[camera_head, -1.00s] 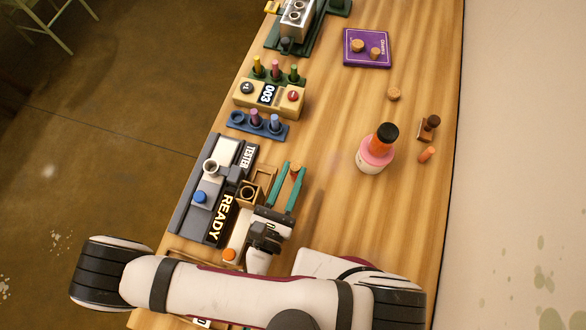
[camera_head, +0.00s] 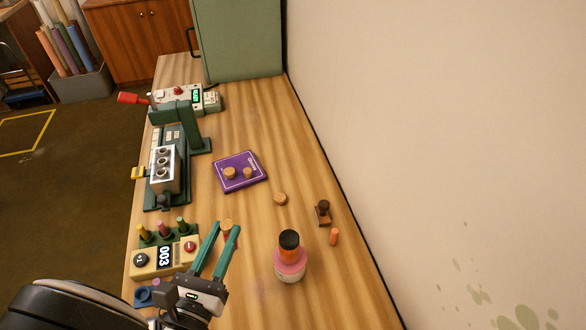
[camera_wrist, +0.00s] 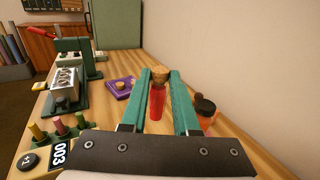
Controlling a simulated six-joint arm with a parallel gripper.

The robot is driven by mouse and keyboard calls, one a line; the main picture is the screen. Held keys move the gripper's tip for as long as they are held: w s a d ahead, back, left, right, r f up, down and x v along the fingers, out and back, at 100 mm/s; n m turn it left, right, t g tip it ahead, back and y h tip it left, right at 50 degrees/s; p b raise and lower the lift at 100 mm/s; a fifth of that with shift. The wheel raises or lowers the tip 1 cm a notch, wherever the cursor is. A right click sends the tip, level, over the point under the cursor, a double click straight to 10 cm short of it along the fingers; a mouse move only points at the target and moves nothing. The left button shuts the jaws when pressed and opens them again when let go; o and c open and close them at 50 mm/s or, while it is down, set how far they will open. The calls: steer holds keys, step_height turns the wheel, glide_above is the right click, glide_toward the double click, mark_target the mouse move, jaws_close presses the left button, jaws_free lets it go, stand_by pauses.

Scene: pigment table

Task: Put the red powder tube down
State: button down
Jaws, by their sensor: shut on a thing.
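The red powder tube (camera_wrist: 157,103) with a cork in its top stands upright between the two green fingers of my gripper (camera_wrist: 158,88) in the wrist view. In the head view the tube (camera_head: 229,238) shows its cork and a little red between the fingertips of my gripper (camera_head: 226,232). The fingers are shut on it. The gripper is to the right of the cream 003 device and left of the pink bottle.
The cream 003 device (camera_head: 150,261) holds several coloured pegs. A pink bottle (camera_head: 290,269) with a black cap stands to the right. A purple pad (camera_head: 240,161) with two corks lies farther back. A loose cork (camera_head: 280,198), a brown stamp (camera_head: 323,214) and an orange stick (camera_head: 334,237) lie nearby. Bare wood lies between.

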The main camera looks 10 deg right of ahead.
steer(key=w+d+r+m+g+h, duration=0.3)
steer(key=w+d+r+h, duration=0.2)
steer(key=w+d+r, duration=0.3)
steer(key=w+d+f, duration=0.1)
steer(key=w+d, duration=0.2)
steer(key=w, duration=0.4)
steer(key=w+d+f, duration=0.1)
steer(key=w+d, duration=0.3)
steer(key=w, duration=0.2)
steer(key=w+d+f+n+t+y, duration=0.25)
steer(key=w+d+f, duration=0.55)
steer(key=w+f, duration=0.4)
steer(key=shift+m+y, duration=0.25)
steer(key=f, duration=0.9)
steer(key=shift+w+f, duration=0.2)
steer(key=shift+w, duration=0.2)
steer(key=shift+f, duration=0.1)
steer(key=c, duration=0.7)
jaws_free()
steer(key=shift+o, duration=0.2)
